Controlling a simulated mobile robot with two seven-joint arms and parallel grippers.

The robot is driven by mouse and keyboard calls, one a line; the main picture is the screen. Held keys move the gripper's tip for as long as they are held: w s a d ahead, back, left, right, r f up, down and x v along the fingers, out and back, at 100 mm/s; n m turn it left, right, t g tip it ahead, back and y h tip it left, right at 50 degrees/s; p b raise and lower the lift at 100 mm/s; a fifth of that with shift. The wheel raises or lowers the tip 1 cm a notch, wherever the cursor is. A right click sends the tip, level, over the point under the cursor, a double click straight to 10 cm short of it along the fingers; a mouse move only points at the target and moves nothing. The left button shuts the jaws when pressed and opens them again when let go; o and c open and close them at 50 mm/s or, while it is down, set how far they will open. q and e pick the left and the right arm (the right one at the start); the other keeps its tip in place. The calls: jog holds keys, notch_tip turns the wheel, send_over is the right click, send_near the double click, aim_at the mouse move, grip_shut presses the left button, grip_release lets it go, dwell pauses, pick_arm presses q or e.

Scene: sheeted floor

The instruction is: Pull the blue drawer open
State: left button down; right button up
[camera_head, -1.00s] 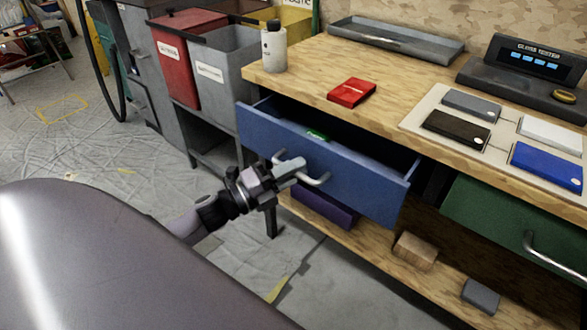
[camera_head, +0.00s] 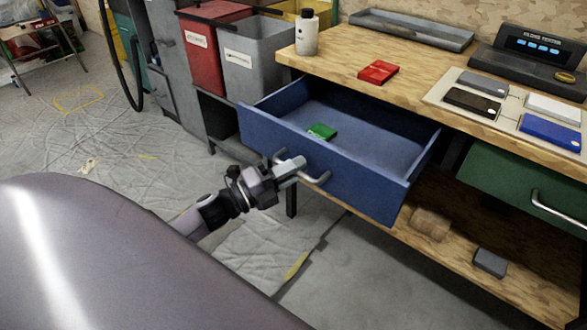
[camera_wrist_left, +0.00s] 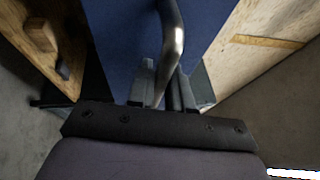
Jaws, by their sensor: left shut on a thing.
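The blue drawer (camera_head: 350,178) stands pulled out from under the wooden workbench, its inside showing. A small green object (camera_head: 321,131) lies in it. My left gripper (camera_head: 297,168) is shut on the drawer's metal handle (camera_head: 318,181), at the handle's left part. In the left wrist view, the fingers (camera_wrist_left: 160,88) sit on both sides of the curved handle (camera_wrist_left: 172,40), with the blue drawer front (camera_wrist_left: 125,40) beyond. My right gripper is not in view.
The workbench top (camera_head: 345,60) holds a white bottle (camera_head: 307,34), a red object (camera_head: 379,72) and several coloured blocks. A green drawer (camera_head: 510,185) is at the right. The lower shelf (camera_head: 470,265) holds small blocks. Bins (camera_head: 255,60) stand at the left.

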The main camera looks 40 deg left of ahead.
pick_arm(q)
jog(key=c, duration=1.1)
grip_release()
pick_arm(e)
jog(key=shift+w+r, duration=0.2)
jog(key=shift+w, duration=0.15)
pick_arm(q)
jog(key=shift+v, duration=3.6)
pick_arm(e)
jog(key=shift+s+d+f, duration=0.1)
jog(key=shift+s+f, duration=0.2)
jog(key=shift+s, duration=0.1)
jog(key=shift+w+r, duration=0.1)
